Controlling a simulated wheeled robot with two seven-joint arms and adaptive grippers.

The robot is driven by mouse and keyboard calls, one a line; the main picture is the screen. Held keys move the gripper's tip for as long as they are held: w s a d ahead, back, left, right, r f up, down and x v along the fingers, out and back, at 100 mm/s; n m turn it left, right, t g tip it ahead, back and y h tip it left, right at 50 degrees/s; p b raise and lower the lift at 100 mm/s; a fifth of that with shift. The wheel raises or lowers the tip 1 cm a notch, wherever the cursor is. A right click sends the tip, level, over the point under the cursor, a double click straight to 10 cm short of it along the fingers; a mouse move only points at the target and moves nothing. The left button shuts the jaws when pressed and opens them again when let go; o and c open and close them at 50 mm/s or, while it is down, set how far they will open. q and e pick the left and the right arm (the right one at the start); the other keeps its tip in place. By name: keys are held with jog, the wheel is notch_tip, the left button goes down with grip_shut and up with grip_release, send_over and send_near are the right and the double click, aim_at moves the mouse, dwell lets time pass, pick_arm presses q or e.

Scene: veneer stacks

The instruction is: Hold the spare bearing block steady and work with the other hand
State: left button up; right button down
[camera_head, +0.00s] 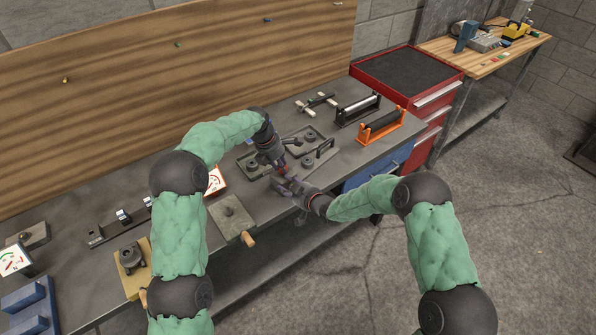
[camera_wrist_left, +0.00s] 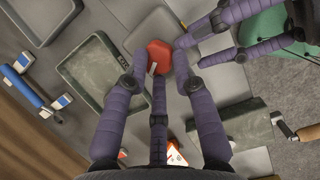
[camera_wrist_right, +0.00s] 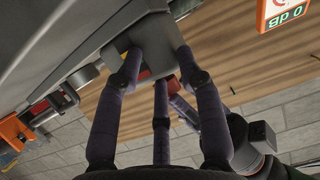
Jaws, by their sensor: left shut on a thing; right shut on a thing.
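My left gripper (camera_head: 284,167) and right gripper (camera_head: 292,184) are close together low over the front part of the grey bench (camera_head: 275,207). In the left wrist view a red eight-sided piece (camera_wrist_left: 159,55) sits between the left fingers, which are shut on it. The right fingers (camera_wrist_left: 185,62) reach in from the right beside it. In the right wrist view the right fingers are shut on a grey block (camera_wrist_right: 150,42), likely the bearing block, with a red patch below it. Fingers hide much of both pieces. I cannot tell whether they are joined.
Trays with round parts (camera_head: 322,158) lie behind the grippers. A flat plate with a wooden handle (camera_head: 232,218) lies to the left, near an orange-framed dial (camera_head: 215,181). An orange roller stand (camera_head: 381,126) and red cabinet (camera_head: 408,72) are at right. Floor is clear in front.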

pick_arm(q)
jog(key=shift+a+f+m, duration=0.1)
jog(key=shift+m, duration=0.3)
jog(key=shift+w+m+g, duration=0.1)
jog(key=shift+m+g, duration=0.3)
jog(key=shift+m, duration=0.5)
jog(key=shift+w+a+m, duration=0.1)
jog(key=shift+m, duration=0.9)
jog(key=shift+g, duration=0.3)
jog(key=shift+w+m, duration=0.1)
jog(key=shift+m, duration=0.8)
jog(key=shift+f, duration=0.1)
